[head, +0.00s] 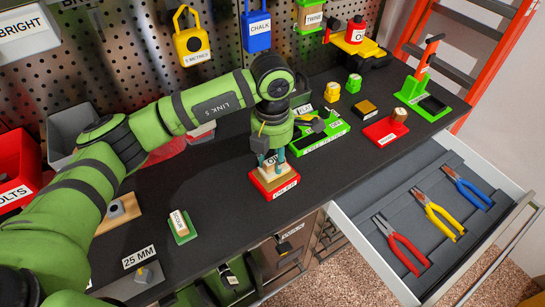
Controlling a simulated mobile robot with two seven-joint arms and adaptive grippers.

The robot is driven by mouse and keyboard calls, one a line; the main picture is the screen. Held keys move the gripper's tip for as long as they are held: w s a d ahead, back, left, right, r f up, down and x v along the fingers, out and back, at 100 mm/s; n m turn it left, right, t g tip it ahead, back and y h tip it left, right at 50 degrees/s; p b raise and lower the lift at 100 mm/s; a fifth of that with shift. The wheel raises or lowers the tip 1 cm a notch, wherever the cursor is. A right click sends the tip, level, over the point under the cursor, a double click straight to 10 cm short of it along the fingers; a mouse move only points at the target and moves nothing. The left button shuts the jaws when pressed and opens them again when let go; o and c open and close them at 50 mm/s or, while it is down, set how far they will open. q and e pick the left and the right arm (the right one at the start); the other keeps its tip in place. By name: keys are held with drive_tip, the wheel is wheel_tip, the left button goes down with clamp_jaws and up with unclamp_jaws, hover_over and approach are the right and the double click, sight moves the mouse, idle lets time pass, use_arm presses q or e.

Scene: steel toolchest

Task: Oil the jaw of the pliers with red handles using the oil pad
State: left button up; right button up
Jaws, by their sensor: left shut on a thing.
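The pliers with red handles (402,245) lie in the nearest slot of the open drawer's grey insert at the right. My left gripper (270,163) points down over a red base (266,188) on the dark bench. It is shut on a small light block (270,160) with a partly hidden label, which looks like the oil pad. The fingers cover much of the block, and I cannot tell whether it still touches the base. My right gripper is not in view.
Yellow pliers (439,214) and blue pliers (467,189) lie beyond the red ones in the open drawer (352,228). A green tray (326,140) stands behind my left gripper, and a red tray (375,133) with a block stands right of it. The bench front between gripper and drawer is clear.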

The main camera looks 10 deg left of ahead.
sight(267, 160)
use_arm(q)
drive_tip(key=shift+r+p, duration=1.25)
drive_tip(key=shift+r, duration=1.8)
drive_tip(key=m, duration=0.1)
drive_tip(key=a+m, duration=0.1)
drive_tip(key=m, duration=0.1)
drive_tip(key=shift+s+f, duration=0.15)
drive_tip(key=shift+s, duration=0.25)
drive_tip(key=s+a+m+b, duration=0.1)
drive_tip(key=s+a+m, duration=0.2)
drive_tip(key=m, duration=0.9)
drive_tip(key=s+a+f+m+b, duration=0.1)
drive_tip(key=s+a+m, duration=0.2)
drive_tip(key=m, duration=0.9)
drive_tip(key=shift+s+a+f, duration=0.2)
drive_tip(key=shift+s+a, duration=0.1)
drive_tip(key=shift+s, duration=0.95)
drive_tip(key=shift+d, duration=0.1)
